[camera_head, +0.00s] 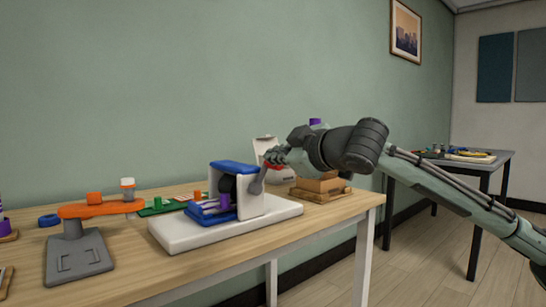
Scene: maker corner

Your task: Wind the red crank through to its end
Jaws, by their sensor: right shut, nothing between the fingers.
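The crank device stands on a white base (170,236) on the wooden table. It has a blue-topped white housing (234,168) and a grey crank arm (257,184) on its right side. The crank arm points up and to the right. A small bit of red (268,166) shows at its upper end, mostly hidden by my right gripper (272,162). My right gripper is shut with nothing held, right at the red part. I cannot tell whether it touches it. My left gripper is not in view.
An orange arm on a grey stand (80,262) is at the left of the table (150,285). Wooden blocks (318,189) and an open white box (265,148) lie behind my right gripper. A second table (495,160) stands at the far right.

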